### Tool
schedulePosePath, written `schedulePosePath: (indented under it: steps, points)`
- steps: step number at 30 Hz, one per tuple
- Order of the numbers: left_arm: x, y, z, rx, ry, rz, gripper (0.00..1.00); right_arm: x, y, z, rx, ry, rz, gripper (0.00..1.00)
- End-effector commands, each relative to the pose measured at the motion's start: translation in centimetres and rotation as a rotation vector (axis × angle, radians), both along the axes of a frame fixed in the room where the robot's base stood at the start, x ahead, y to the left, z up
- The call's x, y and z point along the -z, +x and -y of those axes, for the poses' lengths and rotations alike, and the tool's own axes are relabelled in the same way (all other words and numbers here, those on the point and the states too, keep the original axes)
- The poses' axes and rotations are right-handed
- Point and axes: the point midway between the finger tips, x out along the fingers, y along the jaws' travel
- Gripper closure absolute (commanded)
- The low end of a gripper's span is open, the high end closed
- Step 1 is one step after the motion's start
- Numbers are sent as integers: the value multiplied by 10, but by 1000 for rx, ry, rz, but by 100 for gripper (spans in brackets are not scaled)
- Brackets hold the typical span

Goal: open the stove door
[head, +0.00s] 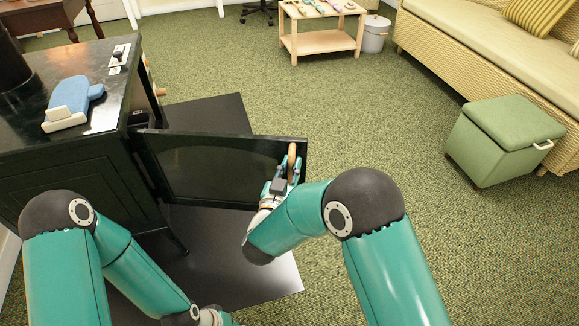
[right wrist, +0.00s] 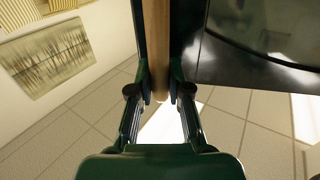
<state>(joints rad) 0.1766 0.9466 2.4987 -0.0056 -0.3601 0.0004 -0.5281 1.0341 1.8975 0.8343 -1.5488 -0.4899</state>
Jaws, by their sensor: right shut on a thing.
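The dark stove (head: 70,150) stands at the left in the head view. Its door (head: 215,168) is swung out from the stove body, with its dark pane facing me. A wooden handle (head: 291,160) stands upright at the door's free right edge. My right gripper (head: 283,172) is at that edge, shut on the handle. In the right wrist view the wooden handle (right wrist: 156,50) runs between the two fingers, and the door's dark frame (right wrist: 235,60) is at its right. My left arm is at the lower left; its gripper is cut off at the bottom edge.
A blue mitt (head: 75,95) lies on the stove top. A dark floor plate (head: 240,265) lies under the stove and door. A green storage stool (head: 505,140) and a wicker sofa (head: 480,55) are at the right. The carpet right of the door is clear.

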Motion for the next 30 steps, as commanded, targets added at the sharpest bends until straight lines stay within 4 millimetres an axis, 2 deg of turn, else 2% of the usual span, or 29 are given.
schedulePosePath:
  steps: [1,9,10,14,25,30]
  points:
    - [1,0,0,0,0,0,60,8,-4,1,5,-6,-19,100]
    - [1,0,0,0,0,0,60,8,-4,-6,-6,-8,-21,100]
    - [1,0,0,0,0,0,60,8,-4,-6,-7,-8,-21,77]
    - [0,0,0,0,0,0,60,7,-3,-8,-9,-6,-16,57]
    - [-1,0,0,0,0,0,60,0,-2,-8,-10,-3,-9,57]
    - [-1,0,0,0,0,0,60,-21,-2,-9,-11,-1,-7,57]
